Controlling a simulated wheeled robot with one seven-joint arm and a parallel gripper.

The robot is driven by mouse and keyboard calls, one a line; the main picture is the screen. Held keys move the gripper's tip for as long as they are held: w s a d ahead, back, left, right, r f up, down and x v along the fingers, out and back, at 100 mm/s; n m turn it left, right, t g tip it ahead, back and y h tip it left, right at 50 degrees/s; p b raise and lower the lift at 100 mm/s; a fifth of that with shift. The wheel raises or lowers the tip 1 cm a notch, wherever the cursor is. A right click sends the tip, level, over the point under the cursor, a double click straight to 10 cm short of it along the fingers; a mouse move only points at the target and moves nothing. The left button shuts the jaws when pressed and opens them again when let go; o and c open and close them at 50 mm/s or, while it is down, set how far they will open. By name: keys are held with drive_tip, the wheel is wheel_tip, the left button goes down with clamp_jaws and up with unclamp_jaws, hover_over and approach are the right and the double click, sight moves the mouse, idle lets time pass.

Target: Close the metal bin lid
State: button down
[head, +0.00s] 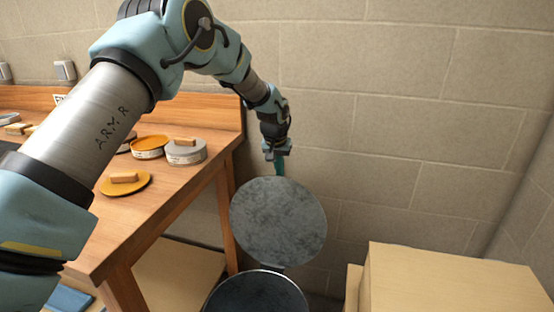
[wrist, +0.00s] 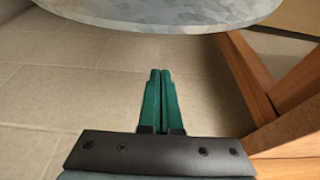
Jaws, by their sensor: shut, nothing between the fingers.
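The round grey metal lid (head: 278,222) stands open and nearly upright in the head view, behind the metal bin (head: 257,294), whose dark opening shows at the bottom edge. My gripper (head: 279,170) is at the top rim of the lid, by the wall behind it; the fingertips are partly hidden there. In the wrist view the green fingers (wrist: 160,75) are shut together with nothing between them. The lid's edge (wrist: 160,18) spans the top of that view, ahead of the fingertips. I cannot tell whether the fingers touch the lid.
A wooden workbench (head: 190,190) stands left of the bin, with round tins (head: 186,152) and a yellow disc (head: 126,184) on it. A pale box (head: 455,280) stands to the right. A block wall (head: 400,120) is close behind the lid.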

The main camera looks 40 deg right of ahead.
sight(277, 183)
drive_tip(key=f, duration=0.1)
drive_tip(key=s+a+f+p, duration=0.1)
drive_tip(key=a+f+p, duration=0.1)
drive_tip(key=shift+s+a+f, duration=0.15)
drive_tip(key=shift+s+f, duration=0.1)
drive_tip(key=shift+f, duration=0.1)
idle(0.5)
